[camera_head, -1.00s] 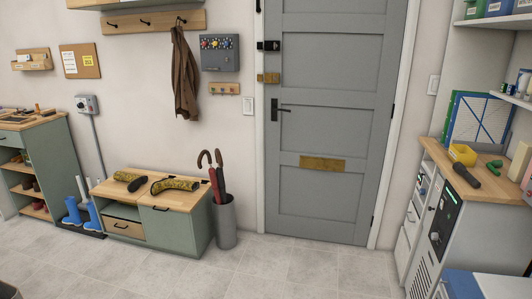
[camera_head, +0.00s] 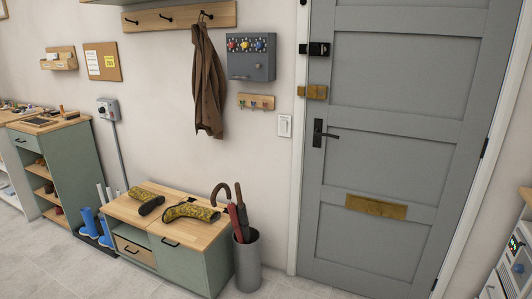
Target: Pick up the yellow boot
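Two yellow patterned boots with dark soles lie on their sides on the wooden top of a low green bench cabinet in the head view. One boot (camera_head: 148,198) lies at the back left of the top. The other boot (camera_head: 190,211) lies nearer the middle, bent and longer looking. They are apart from each other. Neither of my grippers shows in the view, so their state is hidden.
The bench (camera_head: 176,189) stands against the wall. An umbrella stand (camera_head: 247,262) with umbrellas is at its right, blue boots (camera_head: 90,223) on a dark tray at its left. A grey door (camera_head: 390,150) fills the right. Tiled floor in front is clear.

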